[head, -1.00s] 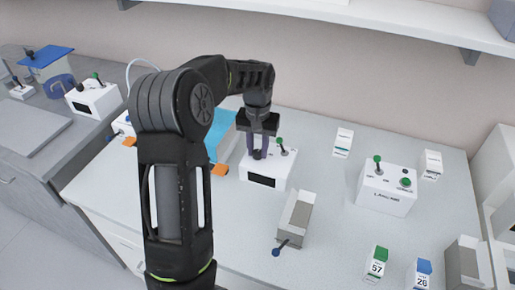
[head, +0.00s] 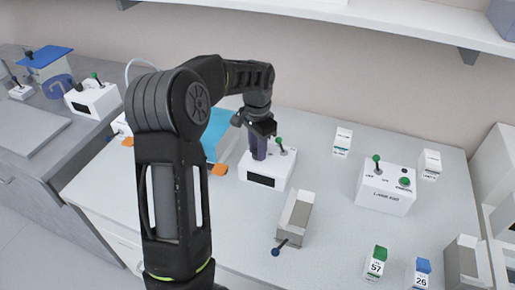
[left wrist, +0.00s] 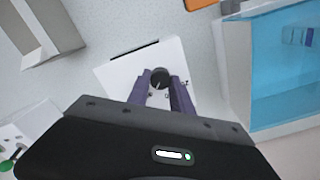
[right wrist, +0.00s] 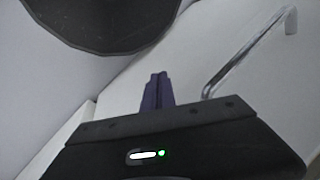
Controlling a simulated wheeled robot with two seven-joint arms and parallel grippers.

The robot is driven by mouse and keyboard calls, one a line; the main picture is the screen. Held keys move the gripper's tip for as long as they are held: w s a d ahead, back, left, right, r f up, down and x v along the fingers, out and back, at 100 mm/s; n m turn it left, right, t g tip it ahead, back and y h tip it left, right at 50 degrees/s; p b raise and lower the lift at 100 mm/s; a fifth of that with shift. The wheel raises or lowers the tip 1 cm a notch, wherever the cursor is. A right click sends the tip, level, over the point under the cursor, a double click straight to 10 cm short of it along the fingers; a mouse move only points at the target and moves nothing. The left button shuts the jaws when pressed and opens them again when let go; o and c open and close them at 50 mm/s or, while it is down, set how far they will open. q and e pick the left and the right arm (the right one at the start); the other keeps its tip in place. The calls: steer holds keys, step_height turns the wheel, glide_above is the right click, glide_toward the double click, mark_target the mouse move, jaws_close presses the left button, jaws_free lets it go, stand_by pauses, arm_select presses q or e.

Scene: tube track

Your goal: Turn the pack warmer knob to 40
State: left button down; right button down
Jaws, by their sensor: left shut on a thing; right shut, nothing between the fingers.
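The pack warmer is a white box (head: 263,180) with a dark display on its front and a green-tipped lever (head: 279,144) on top. It stands right of the blue-topped unit. My left gripper (head: 259,152) points down onto the box's top. In the left wrist view its purple fingers (left wrist: 167,88) are shut on a round black knob (left wrist: 160,77) on the white box (left wrist: 119,71). The marks around the knob are too small to read, and the display shows no legible number. My right gripper (right wrist: 156,90) is shut and empty, seen only in the right wrist view.
The blue-topped unit (head: 218,137) with orange tabs stands close left of the box. A grey holder (head: 294,218) with a blue-knobbed handle is in front. A white box with green controls (head: 386,190) and small labelled packs (head: 376,262) stand to the right.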

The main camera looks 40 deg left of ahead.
arm_select(q)
steer(key=shift+w+r, duration=0.1)
steer(key=c, duration=1.1)
jaws_free()
steer(key=shift+c, duration=0.2)
step_height(320, 180, up, 8)
steer(key=shift+f+b, duration=0.15)
steer(key=shift+b, duration=0.15)
